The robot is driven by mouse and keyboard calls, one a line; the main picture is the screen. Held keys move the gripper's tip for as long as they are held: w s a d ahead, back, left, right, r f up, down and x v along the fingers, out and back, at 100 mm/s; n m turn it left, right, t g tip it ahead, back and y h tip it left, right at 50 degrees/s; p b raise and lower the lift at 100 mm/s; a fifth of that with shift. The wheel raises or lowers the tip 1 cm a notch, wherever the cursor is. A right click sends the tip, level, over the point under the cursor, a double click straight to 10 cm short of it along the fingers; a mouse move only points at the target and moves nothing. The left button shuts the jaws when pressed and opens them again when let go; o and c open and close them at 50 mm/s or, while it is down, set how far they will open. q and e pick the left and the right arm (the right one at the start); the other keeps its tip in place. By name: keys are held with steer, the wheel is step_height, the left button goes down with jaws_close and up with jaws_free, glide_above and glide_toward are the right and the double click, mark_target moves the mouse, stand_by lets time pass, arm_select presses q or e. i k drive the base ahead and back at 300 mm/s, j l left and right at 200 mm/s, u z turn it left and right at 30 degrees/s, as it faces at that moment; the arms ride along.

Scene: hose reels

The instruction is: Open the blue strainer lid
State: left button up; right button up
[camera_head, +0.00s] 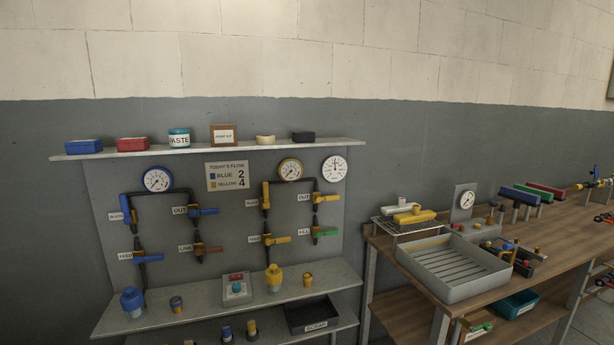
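A blue rounded vessel with a blue cap (132,299) stands upright at the left end of the lower panel shelf; it looks like the blue strainer. Its cap appears seated on top, but it is too small to tell how it fastens. A similar yellow-topped vessel (273,279) stands further right on the same shelf. Neither of my grippers shows in the head view.
The panel carries blue-handled and yellow-handled valves, gauges (157,179) and a flow sign (227,176). Small jars and a grey box (236,289) share the lower shelf (205,306). A black scrap tray (311,315) sits below. A wooden bench (520,270) with a grey tray stands right.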

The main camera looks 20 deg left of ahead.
mark_target(132, 299)
steer(key=j+u, duration=0.1)
steer(key=u, duration=1.65)
